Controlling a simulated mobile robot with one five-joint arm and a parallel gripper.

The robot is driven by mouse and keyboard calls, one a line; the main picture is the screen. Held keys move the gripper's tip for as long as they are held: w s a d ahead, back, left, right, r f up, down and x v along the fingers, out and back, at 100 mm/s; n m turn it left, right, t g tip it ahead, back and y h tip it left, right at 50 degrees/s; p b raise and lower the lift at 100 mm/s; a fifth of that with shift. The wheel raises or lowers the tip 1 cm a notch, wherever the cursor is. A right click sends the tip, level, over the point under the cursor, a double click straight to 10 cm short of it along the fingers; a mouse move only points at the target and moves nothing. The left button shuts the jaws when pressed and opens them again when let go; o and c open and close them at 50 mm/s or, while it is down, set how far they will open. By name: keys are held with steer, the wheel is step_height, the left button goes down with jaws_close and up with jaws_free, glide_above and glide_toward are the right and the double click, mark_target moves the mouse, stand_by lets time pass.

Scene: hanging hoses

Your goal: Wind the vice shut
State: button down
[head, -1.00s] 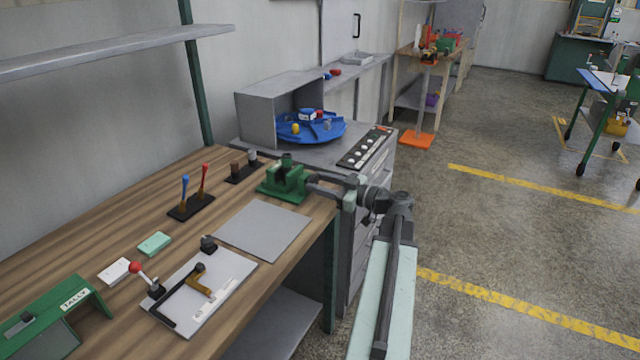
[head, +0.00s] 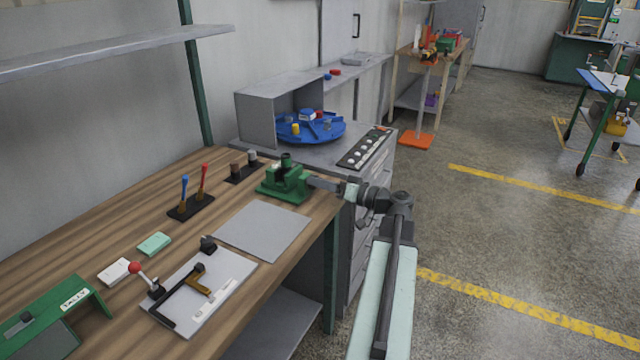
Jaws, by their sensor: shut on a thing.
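The green vice (head: 284,183) stands at the right-hand edge of the wooden bench. My gripper (head: 318,184) reaches in from the right to the vice's outer side, where its winding handle sits. It is shut on the handle, which is mostly hidden by the fingers at this distance. The width of the gap between the vice jaws is too small to tell.
A grey plate (head: 262,230) lies in front of the vice. A black holder with red and blue levers (head: 190,206) and a white board with a clamp (head: 200,292) stand further left. Behind is a blue turntable (head: 311,128). Open floor lies right.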

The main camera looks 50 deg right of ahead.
steer(key=shift+m, duration=1.2)
steer(key=c, duration=0.8)
jaws_free()
steer(key=v, duration=0.8)
